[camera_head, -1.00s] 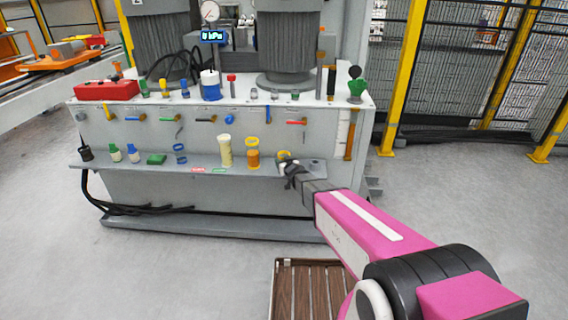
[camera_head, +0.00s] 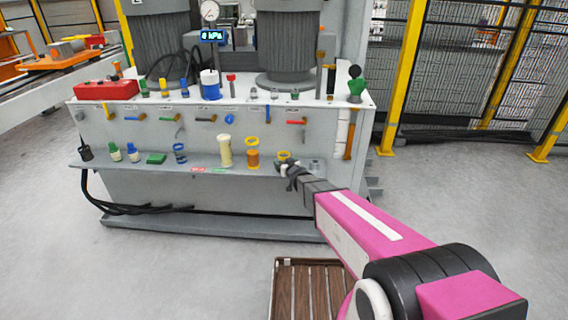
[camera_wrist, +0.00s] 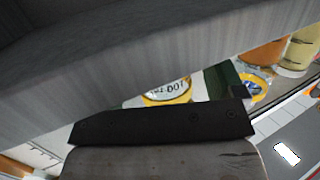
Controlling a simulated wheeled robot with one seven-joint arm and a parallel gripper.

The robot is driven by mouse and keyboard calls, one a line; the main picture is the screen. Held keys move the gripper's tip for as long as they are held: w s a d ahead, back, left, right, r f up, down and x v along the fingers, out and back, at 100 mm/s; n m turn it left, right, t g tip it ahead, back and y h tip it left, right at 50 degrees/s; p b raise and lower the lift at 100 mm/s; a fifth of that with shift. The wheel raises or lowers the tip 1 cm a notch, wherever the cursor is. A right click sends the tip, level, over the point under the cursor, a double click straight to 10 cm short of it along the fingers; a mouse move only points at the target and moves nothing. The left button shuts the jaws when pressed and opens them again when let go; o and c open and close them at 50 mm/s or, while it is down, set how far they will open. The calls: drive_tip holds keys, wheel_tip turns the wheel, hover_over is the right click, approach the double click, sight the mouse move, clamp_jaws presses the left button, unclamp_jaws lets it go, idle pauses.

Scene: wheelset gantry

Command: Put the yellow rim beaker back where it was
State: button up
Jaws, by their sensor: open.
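A beaker with a yellow rim (camera_head: 284,155) stands on the front shelf of the grey bench, right of the orange container. In the wrist view a yellow-edged part with black lettering (camera_wrist: 168,92) shows just beyond a dark finger; it appears to be this beaker. My gripper (camera_head: 291,171) is open, at the shelf edge right beside the beaker, and covers part of it in the head view. I cannot tell whether the fingers touch it. The wrist view is tilted and largely filled by dark gripper parts.
An orange container with a yellow rim (camera_head: 252,150) and a pale yellow cylinder (camera_head: 225,151) stand close on the left. A small grey piece (camera_head: 315,164) is on the shelf to the right. The shelf (camera_head: 205,163) has some free room between items.

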drive_tip(key=v, duration=0.9)
drive_tip(key=s+d+m+g+h, duration=0.2)
drive_tip(key=s+d+g+h, duration=0.1)
drive_tip(key=d, duration=0.4)
drive_tip(key=s+d+m+g+h, duration=0.2)
drive_tip(key=s+d+h, duration=0.15)
drive_tip(key=d, duration=0.35)
drive_tip(key=s+d+r+g, duration=0.1)
drive_tip(key=s+g, duration=0.3)
drive_tip(key=s, duration=0.4)
drive_tip(key=s+d+g, duration=0.4)
drive_tip(key=s+g, duration=0.1)
drive_tip(key=s, duration=0.4)
drive_tip(key=shift+r+g, duration=0.3)
drive_tip(key=shift+r, duration=0.1)
